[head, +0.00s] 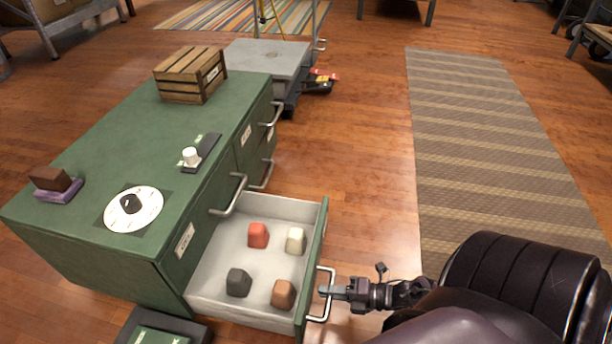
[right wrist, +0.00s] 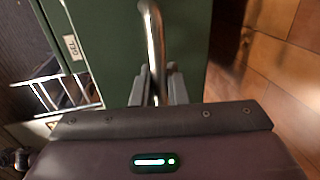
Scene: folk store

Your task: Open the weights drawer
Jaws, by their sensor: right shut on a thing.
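The green cabinet (head: 95,130) stands at the left in the head view. Its lower front drawer (head: 250,212) is pulled out, with a pale inside that holds a red weight (head: 258,235), a cream weight (head: 295,240), a dark grey weight (head: 238,282) and a brown weight (head: 283,294). My right gripper (head: 328,290) is at the drawer's metal handle (head: 331,275). In the right wrist view its fingers (right wrist: 158,88) are shut around the handle bar (right wrist: 153,35). My left gripper is not in view.
On the cabinet top are a wooden crate (head: 180,88), a round white dial (head: 133,208), a white knob on a dark plate (head: 192,157) and a brown block on a purple base (head: 52,180). A platform scale (head: 268,58) stands behind. Wooden floor lies clear before a striped rug (head: 480,130).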

